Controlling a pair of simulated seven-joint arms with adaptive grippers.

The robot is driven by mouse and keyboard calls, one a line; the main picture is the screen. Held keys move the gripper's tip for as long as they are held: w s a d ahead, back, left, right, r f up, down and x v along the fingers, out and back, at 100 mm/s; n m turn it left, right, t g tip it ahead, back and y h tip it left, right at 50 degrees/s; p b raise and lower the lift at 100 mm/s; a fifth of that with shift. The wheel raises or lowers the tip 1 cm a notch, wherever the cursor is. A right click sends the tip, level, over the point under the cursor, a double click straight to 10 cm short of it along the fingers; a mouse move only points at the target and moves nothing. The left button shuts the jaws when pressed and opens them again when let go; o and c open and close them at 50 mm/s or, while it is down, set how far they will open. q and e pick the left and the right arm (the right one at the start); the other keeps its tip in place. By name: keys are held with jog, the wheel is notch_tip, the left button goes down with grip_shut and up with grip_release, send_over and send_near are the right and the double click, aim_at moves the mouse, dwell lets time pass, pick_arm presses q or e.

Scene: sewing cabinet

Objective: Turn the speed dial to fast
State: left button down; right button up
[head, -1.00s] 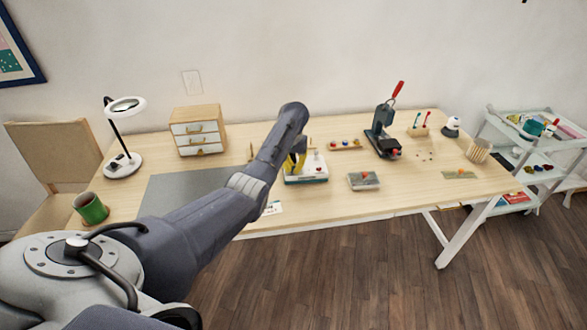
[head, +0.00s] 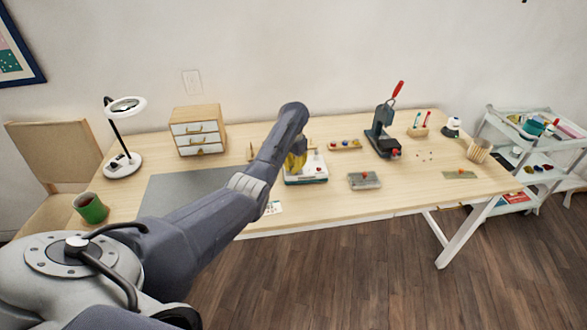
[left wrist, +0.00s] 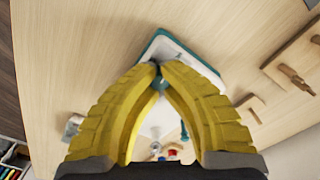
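A white device with a teal base (head: 306,180) stands on the table just right of my left arm's end, with a small red part on its front. In the left wrist view its pale, teal-edged body (left wrist: 200,66) lies beyond the fingertips. My left gripper (head: 295,163) points down at the device. In the wrist view its yellow fingers (left wrist: 159,70) converge until the tips meet or nearly meet, with a small dark spot between them. I cannot make out the speed dial or whether the tips hold it. My right gripper is not in view.
A grey mat (head: 180,188), a green mug (head: 91,208), a ring lamp (head: 125,162) and a drawer box (head: 198,130) are on the left. A grey box (head: 364,181) and a red-handled press (head: 382,135) stand right. The table's front right is mostly clear.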

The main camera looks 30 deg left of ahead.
pick_arm(q)
jog(key=c, duration=1.3)
grip_release()
jog(key=shift+r, duration=6)
